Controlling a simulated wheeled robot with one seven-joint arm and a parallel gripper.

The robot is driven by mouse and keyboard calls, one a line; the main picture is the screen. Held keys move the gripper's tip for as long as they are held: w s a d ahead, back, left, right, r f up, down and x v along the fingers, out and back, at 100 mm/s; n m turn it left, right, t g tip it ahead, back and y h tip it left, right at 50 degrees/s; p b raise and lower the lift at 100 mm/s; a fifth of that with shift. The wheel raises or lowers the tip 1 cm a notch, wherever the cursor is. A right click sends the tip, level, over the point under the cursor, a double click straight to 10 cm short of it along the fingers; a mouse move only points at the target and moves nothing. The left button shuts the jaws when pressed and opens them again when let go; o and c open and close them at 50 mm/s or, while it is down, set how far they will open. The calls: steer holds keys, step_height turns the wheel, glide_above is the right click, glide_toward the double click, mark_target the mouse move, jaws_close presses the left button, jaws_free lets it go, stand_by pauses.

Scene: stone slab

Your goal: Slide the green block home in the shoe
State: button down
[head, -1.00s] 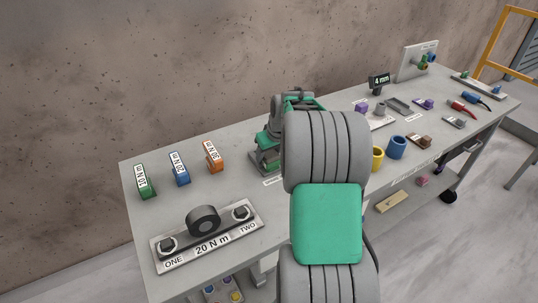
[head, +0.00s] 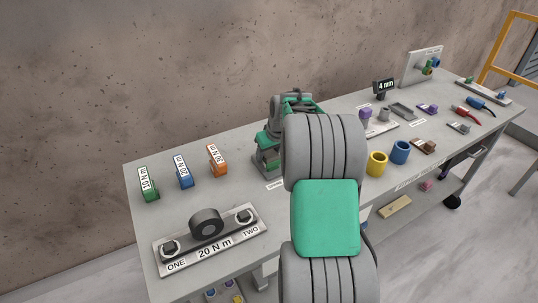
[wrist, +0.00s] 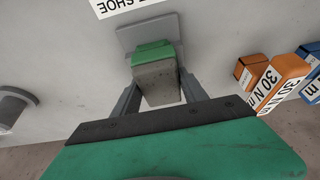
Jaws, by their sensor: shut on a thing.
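In the wrist view my gripper (wrist: 158,76) has a finger on each side of a block with a grey near face and a green part, the green block (wrist: 153,52). The gripper is shut on it. The block is at a grey shoe (wrist: 127,38), whose plate shows around its far end. I cannot tell how deep the block sits in the shoe. In the head view my arm hides much of this spot; the gripper and shoe are near the back middle of the bench.
The orange (head: 217,161), blue (head: 184,172) and green (head: 149,185) torque-marked blocks stand at left on the bench (head: 240,190). A 20 N m plate (head: 185,258) lies in front. Yellow (head: 377,163) and blue (head: 400,151) cups stand at right.

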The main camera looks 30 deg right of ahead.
mark_target(272, 156)
steer(key=shift+w, duration=0.25)
steer(key=c, duration=0.5)
jaws_free()
steer(key=shift+s, duration=0.1)
steer(key=b+v, duration=0.1)
steer(key=v, duration=0.6)
steer(key=shift+s+r, duration=0.1)
steer(key=shift+r, duration=0.3)
steer(key=shift+a, duration=0.1)
